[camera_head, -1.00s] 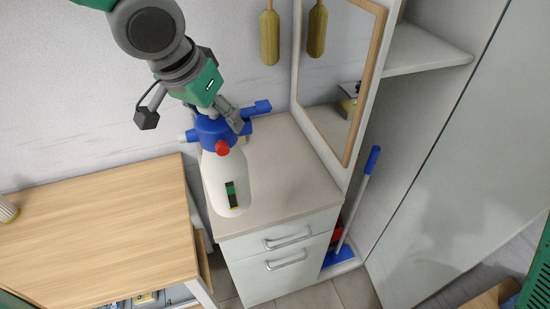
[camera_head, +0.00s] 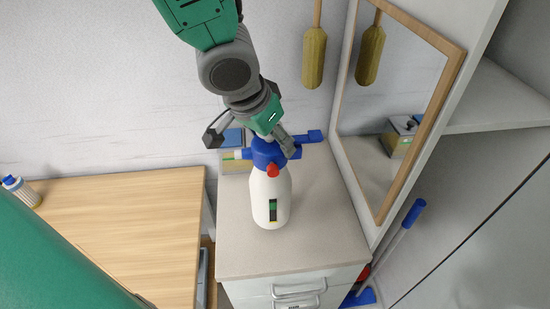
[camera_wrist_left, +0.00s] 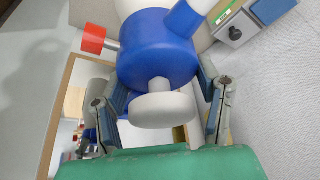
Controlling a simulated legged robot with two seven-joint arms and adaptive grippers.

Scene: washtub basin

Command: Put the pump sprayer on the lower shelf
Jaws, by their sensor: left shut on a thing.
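The pump sprayer (camera_head: 270,202) has a white bottle, a blue head and a red cap. It is upright over the left part of the drawer cabinet's top; I cannot tell whether its base touches. My left gripper (camera_head: 281,143) is shut on its blue head. The left wrist view shows the sprayer's head (camera_wrist_left: 155,48) between the fingers of the left gripper (camera_wrist_left: 160,85). A pale shelf (camera_head: 495,110) is at the right, beyond the mirror; I cannot tell whether it is the lower one. My right gripper is out of view.
The drawer cabinet (camera_head: 310,245) has free room on top. A small box (camera_head: 234,158) stands behind the sprayer. A wood-framed mirror (camera_head: 395,95) borders the cabinet at right. A blue-handled mop (camera_head: 405,230) leans beyond it. The wooden table (camera_head: 130,225) at left is mostly bare.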

